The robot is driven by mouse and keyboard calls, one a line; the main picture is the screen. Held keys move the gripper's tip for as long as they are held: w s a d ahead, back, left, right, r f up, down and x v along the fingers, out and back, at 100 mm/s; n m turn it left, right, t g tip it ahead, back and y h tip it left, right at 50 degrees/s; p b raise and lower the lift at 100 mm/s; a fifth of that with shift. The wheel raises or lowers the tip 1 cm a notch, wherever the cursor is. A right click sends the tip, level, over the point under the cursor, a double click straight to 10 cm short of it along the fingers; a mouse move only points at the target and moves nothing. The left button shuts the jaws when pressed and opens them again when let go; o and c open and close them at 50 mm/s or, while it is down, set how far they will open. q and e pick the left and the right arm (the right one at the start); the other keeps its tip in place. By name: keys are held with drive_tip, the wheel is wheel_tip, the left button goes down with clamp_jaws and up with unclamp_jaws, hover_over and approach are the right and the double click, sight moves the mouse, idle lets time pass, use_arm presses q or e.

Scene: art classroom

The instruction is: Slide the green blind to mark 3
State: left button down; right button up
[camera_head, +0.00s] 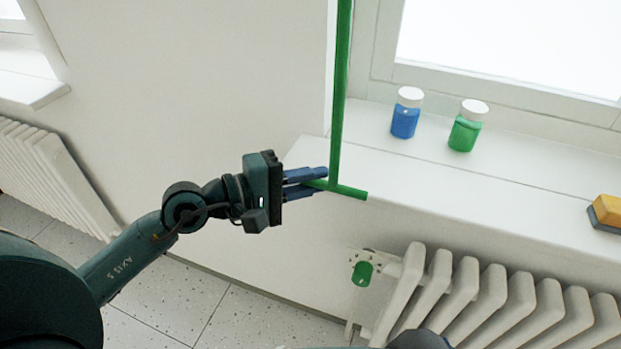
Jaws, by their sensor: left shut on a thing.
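The green blind shows as a narrow green upright piece (340,95) with a short green crossbar (348,191) at its lower end. It hangs at the left side of the window, in front of the sill's left end. My left gripper (322,182) comes in from the left and is shut on the left part of the crossbar. Its blue fingers hide some of that part. The top of the green piece is out of view, and no mark or number is visible.
A blue jar (405,122) and a green jar (465,134) with white lids stand on the white windowsill (480,185). A yellow and grey block (606,213) lies at its right. A white radiator (490,305) with a green valve knob (362,273) is below.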

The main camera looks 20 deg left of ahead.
idle(0.3)
